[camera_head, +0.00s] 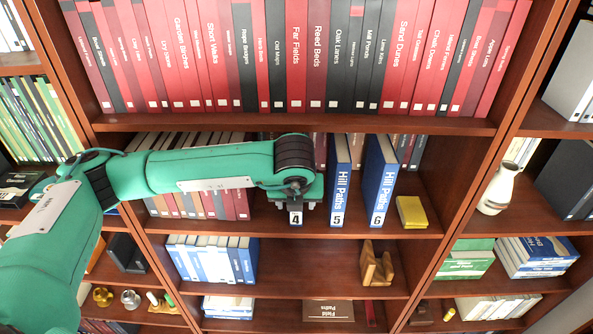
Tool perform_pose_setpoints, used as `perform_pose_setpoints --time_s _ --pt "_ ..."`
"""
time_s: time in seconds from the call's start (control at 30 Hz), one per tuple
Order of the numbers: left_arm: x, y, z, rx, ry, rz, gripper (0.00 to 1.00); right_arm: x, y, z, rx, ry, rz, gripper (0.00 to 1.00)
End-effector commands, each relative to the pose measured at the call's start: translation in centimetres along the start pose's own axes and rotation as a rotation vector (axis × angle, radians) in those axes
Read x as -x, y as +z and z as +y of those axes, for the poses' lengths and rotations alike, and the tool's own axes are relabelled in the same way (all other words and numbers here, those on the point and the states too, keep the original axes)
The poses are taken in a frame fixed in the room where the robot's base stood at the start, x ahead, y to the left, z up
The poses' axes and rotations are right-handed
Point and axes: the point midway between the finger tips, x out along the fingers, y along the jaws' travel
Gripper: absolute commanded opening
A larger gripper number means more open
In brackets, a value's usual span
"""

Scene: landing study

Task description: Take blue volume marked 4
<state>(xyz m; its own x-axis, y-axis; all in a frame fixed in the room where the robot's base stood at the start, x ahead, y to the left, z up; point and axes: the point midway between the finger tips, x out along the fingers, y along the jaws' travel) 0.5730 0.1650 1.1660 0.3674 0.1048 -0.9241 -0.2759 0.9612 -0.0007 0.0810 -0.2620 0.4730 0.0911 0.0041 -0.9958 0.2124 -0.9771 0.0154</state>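The volume marked 4 (296,218) stands on the middle shelf. Only the bottom of its spine with the white 4 label shows; my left gripper and wrist cover the rest. My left gripper (296,205) is at this spine, with a finger showing on each side of the label. I cannot tell whether the fingers press on the volume. To the right stand the blue Hill Paths volumes marked 5 (339,185) and 6 (380,185), upright with a gap between them. My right gripper is not in view.
The shelf board with red and black books (300,124) runs just above my arm. Tan and red books (200,205) stand left of the gripper, partly behind my forearm. A yellow block (411,212) lies right of volume 6. A white vase (497,190) stands in the right bay.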

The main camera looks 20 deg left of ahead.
Motion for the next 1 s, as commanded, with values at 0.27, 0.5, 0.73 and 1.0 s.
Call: perform_pose_setpoints --time_s 0.27,0.5,0.73,1.0 --pt "-0.3 0.0 0.0 0.0 0.0 0.0 0.55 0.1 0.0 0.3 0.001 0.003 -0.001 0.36" --pt "-0.4 -0.1 0.0 0.0 0.0 0.0 0.55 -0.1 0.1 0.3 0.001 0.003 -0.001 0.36" --pt "-0.5 -0.1 0.0 0.0 -0.001 0.0 0.55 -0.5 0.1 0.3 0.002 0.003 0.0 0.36" --pt "-0.6 -0.2 0.0 -0.001 -0.001 0.0 0.55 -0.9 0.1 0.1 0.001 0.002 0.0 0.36"
